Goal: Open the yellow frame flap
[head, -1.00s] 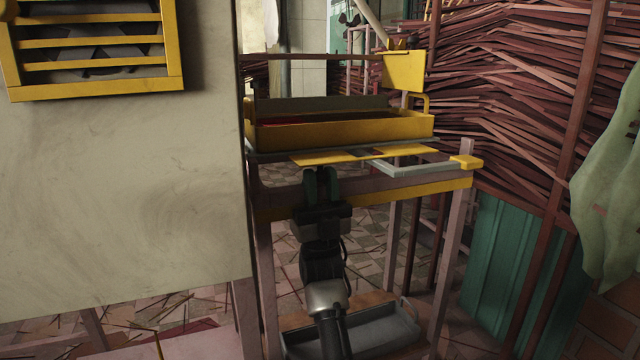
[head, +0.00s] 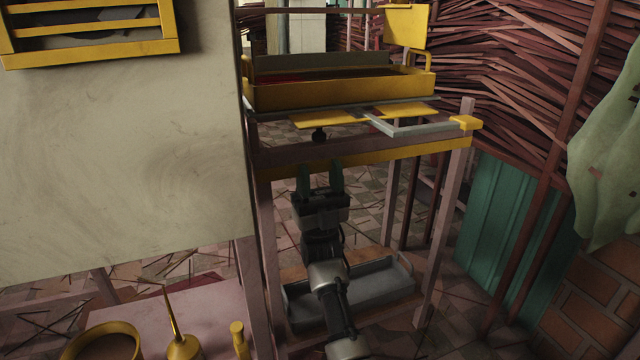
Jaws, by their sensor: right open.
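A machine frame with a yellow front rail (head: 350,155) stands in the middle of the head view. Flat yellow plates (head: 330,119) lie along its top, and a small dark knob (head: 320,135) sits at the front edge of the left plate. I cannot tell for sure which part is the flap. My right gripper (head: 320,178) is open and empty, pointing up with green-tipped fingers apart. It shows in front of the frame, below the knob and apart from it. My left gripper is not in view.
A yellow tray (head: 340,90) stands on the frame. A grey tray (head: 375,288) sits low between its legs. A large pale panel (head: 120,170) blocks the left. A yellow bowl (head: 100,345) and oil can (head: 183,345) stand at lower left. Bundled sticks (head: 500,80) fill the back right.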

